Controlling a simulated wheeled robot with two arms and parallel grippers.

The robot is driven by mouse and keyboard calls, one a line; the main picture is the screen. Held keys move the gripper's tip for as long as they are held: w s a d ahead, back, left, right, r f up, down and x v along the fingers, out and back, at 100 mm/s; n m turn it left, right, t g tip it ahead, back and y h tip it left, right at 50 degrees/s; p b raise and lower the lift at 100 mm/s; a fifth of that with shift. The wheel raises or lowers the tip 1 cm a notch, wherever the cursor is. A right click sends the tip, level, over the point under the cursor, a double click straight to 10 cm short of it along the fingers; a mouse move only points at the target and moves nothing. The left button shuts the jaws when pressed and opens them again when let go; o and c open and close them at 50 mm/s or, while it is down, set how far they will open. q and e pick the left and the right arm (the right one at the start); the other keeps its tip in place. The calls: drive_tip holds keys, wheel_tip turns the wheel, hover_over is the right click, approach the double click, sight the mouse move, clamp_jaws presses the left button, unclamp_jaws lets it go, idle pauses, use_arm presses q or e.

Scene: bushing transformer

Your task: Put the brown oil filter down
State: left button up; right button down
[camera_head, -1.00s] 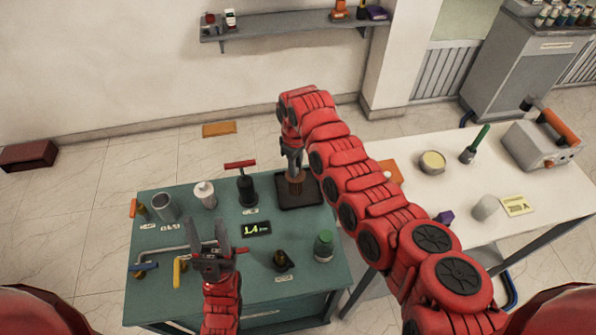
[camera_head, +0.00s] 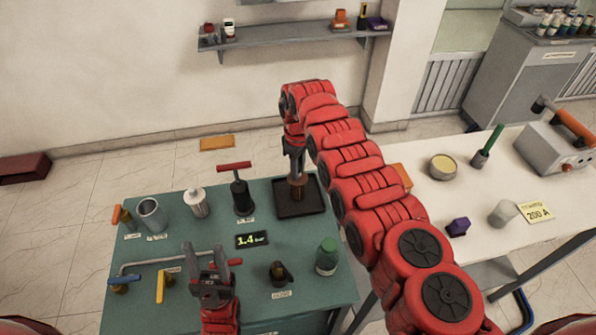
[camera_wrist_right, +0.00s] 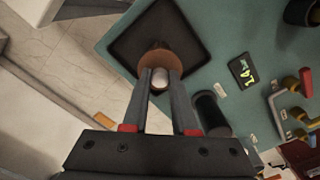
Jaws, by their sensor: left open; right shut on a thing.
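The brown oil filter (camera_head: 297,194) is between the fingers of my right gripper (camera_head: 295,177), over the black tray (camera_head: 316,207) on the green table. In the right wrist view the oil filter (camera_wrist_right: 158,60) shows as a brown round body with a pale middle, at the fingertips of the right gripper (camera_wrist_right: 160,82). The black tray (camera_wrist_right: 127,44) lies behind it in that view. I cannot tell whether the filter touches the tray. My left gripper (camera_head: 206,254) is open and empty above the front of the green table (camera_head: 200,315).
A black pump with a red handle (camera_head: 241,192) stands left of the tray. A white bottle (camera_head: 196,203), a grey cup (camera_head: 151,215), a pressure display (camera_head: 252,240) and a green-capped jar (camera_head: 327,256) share the table. A white table (camera_head: 440,205) is at right.

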drive_tip(key=shift+f, duration=0.15)
drive_tip(key=c, duration=0.7)
unclamp_jaws()
drive_tip(key=shift+r+p, duration=0.3)
drive_tip(key=shift+r, duration=0.2)
wheel_tip(320, 180, up, 4)
drive_tip(key=shift+r+p, duration=0.2)
drive_tip(key=shift+p, duration=0.95)
wheel_tip(320, 180, up, 7)
